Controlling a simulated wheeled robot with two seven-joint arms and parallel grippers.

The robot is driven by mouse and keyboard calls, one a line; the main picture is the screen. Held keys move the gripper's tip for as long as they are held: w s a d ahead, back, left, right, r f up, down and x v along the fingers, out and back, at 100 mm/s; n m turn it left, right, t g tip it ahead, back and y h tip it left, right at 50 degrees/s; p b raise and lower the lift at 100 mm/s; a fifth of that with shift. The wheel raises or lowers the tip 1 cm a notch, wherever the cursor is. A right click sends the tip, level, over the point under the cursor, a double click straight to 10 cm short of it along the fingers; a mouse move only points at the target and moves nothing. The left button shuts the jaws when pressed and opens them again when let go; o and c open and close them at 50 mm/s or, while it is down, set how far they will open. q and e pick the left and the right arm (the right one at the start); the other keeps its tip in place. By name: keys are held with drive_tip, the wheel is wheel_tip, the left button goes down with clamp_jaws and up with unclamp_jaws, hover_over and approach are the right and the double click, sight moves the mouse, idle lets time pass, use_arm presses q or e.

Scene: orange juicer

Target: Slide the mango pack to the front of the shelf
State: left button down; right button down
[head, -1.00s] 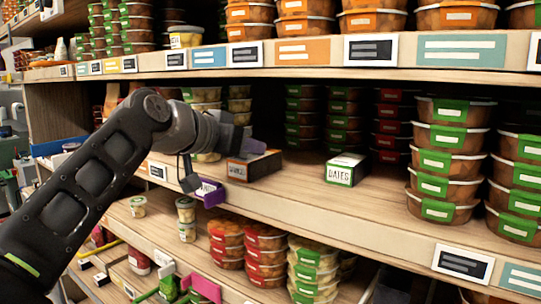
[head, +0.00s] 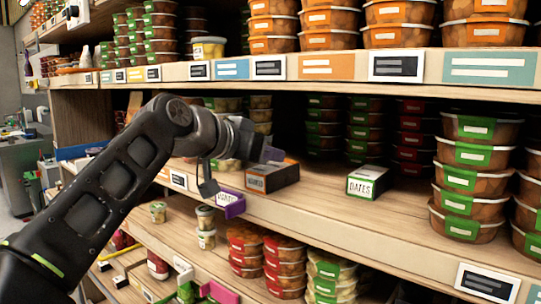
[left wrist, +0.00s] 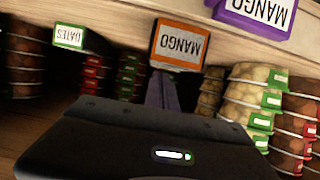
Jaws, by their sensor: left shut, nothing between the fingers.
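The mango pack (head: 272,178) is a small dark box with an orange front, upright on the middle shelf (head: 330,212), set a little back from its front edge. In the left wrist view, which is upside down, its orange-framed MANGO face (left wrist: 177,46) shows. My left gripper (head: 270,155) is shut and empty, just above and behind the top of the pack; its fingers (left wrist: 163,90) are close to the pack, but I cannot tell whether they touch it. A purple MANGO pack (head: 230,205) is at the shelf's front edge, to the left. My right gripper is out of view.
A green-fronted dates box (head: 367,182) stands to the right, with bare shelf between. Stacked tubs (head: 465,175) stand farther right, and more stacks fill the back. The upper shelf (head: 330,68) overhangs this space. Tubs (head: 285,265) stand on the shelf below.

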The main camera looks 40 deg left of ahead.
use_arm(q)
drive_tip(key=shift+r, duration=0.25)
drive_tip(key=s+b, duration=0.3)
drive_tip(key=s, duration=0.9)
